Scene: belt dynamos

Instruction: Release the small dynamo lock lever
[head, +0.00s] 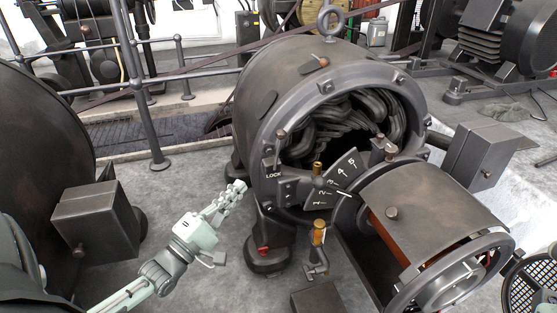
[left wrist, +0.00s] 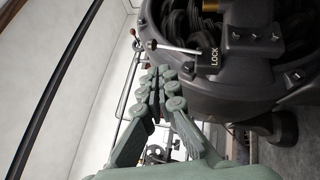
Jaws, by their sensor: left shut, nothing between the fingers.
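The small dynamo (head: 285,85) is a dark cylindrical machine with an open round end showing thick coils. Its lock lever (head: 277,152) is a thin rod with a dark knob, just above a white LOCK label (head: 273,175) on the left of the rim. In the left wrist view the lever (left wrist: 178,48) shows as a pale rod beside the LOCK label (left wrist: 214,57). My left gripper (head: 238,188) is pale green, shut and empty, left of and slightly below the label, apart from the lever. In the wrist view its fingertips (left wrist: 165,87) are together. My right gripper is not in view.
A numbered dial plate (head: 338,183) and a brass-topped handle (head: 319,232) are right of the label. A cylindrical housing (head: 420,205) projects at the right. A large dark machine (head: 40,150) stands at left. Railings (head: 155,125) run behind.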

